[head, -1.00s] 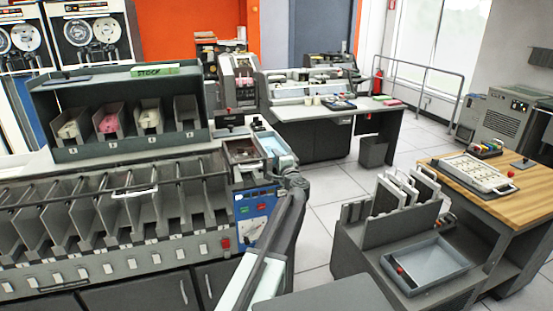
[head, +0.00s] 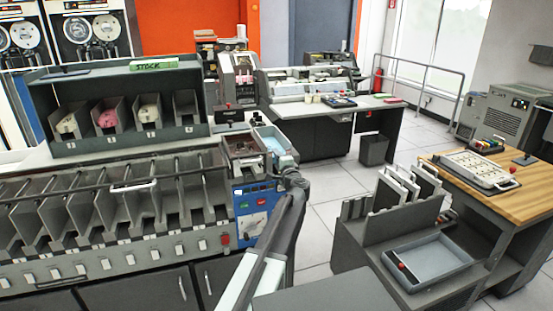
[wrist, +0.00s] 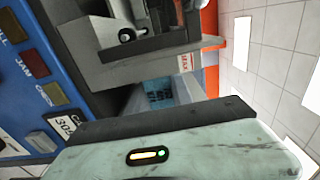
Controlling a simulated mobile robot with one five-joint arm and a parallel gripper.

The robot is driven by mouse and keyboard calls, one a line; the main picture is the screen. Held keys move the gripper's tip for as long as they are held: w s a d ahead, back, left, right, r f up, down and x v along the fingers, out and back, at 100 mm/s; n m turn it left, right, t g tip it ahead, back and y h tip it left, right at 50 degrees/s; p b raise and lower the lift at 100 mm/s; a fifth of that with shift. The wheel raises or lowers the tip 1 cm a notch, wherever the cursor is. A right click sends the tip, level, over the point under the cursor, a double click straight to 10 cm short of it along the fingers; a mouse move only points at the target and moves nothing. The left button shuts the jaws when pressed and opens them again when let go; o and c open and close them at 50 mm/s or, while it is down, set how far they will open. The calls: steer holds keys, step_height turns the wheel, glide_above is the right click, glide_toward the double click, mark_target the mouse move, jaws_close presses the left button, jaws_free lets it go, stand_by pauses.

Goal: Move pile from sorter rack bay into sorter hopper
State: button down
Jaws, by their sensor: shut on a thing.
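The sorter (head: 250,200) stands left of centre, with a blue control panel (head: 257,197) at its right end; the panel also shows in the wrist view (wrist: 38,62). The sorter hopper (head: 243,150) appears to be the open dark box above that panel. A pale blue tray-like part (head: 276,140) is beside it. My gripper (wrist: 150,120) is close to the panel, with its pale green housing filling the bottom of the wrist view. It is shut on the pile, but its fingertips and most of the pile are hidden. The sorter rack bays (head: 110,205) I can see look empty.
A stock shelf (head: 110,140) with several small bins stands behind the rack. A rail runs across the bays. A grey unit with a tray (head: 428,262) and a wooden-topped bench (head: 520,195) stand at right. Tiled floor (head: 335,190) is clear between them.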

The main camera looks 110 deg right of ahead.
steer(key=shift+f+b, duration=0.55)
steer(key=shift+b, duration=0.05)
steer(key=shift+f, duration=0.1)
steer(key=shift+f+b, duration=0.45)
steer(key=shift+b, duration=0.15)
steer(key=shift+f, duration=0.1)
